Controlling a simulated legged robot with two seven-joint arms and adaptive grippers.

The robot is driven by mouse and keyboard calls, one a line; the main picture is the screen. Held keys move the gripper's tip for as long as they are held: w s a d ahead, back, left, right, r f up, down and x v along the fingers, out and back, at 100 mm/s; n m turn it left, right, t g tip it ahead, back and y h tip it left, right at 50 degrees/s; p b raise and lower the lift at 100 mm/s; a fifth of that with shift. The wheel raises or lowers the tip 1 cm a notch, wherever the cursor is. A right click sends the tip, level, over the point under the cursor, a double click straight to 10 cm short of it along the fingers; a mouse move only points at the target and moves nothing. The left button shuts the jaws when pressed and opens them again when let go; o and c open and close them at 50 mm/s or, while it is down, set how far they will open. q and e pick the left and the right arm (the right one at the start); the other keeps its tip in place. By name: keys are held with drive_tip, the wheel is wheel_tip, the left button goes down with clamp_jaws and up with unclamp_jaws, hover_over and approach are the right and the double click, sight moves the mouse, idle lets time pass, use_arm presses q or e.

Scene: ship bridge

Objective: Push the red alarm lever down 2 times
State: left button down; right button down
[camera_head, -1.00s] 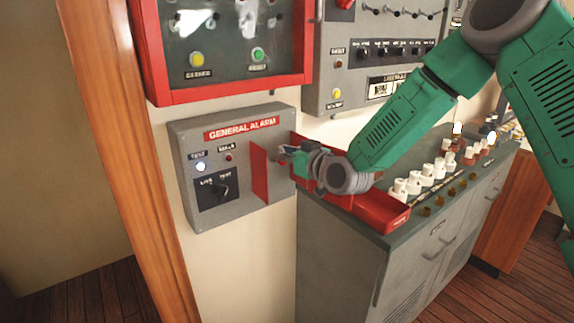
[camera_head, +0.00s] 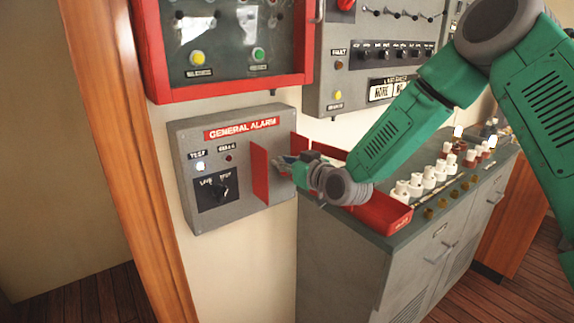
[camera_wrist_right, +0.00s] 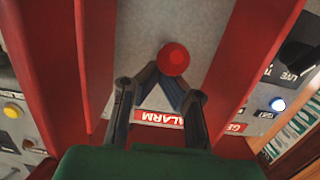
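The grey general alarm box (camera_head: 240,197) is on the wall in the head view. Its red guard flap (camera_head: 259,174) stands open, and another red panel is on the right side. My right gripper (camera_head: 281,164) is between these panels, in front of the box. The lever is hidden there. In the wrist view, the lever's round red knob (camera_wrist_right: 174,58) shows just past the fingertips of my right gripper (camera_wrist_right: 160,77). The fingers converge and look shut, with nothing visibly gripped. I cannot tell whether they touch the lever. My left gripper is not in view.
A grey cabinet (camera_head: 340,250) with a red tray (camera_head: 378,216) and several white knobs stands right of the alarm box. A red-framed panel (camera_head: 230,88) is above. A wooden post (camera_head: 130,150) is at the left. The floor at lower left is clear.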

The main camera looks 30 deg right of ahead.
drive_tip(key=shift+a+f, duration=0.2)
drive_tip(key=shift+a, duration=0.15)
drive_tip(key=shift+d+r+p, duration=0.15)
drive_tip(key=shift+r+p, duration=0.2)
drive_tip(key=shift+r, duration=0.3)
drive_tip(key=shift+r+p, duration=1.05)
drive_tip(key=shift+r, duration=0.45)
drive_tip(key=shift+s, duration=0.15)
drive_tip(key=s+r+p, duration=0.1)
drive_tip(key=s+p, duration=0.1)
drive_tip(key=s, duration=0.6)
drive_tip(key=shift+s+d, duration=0.35)
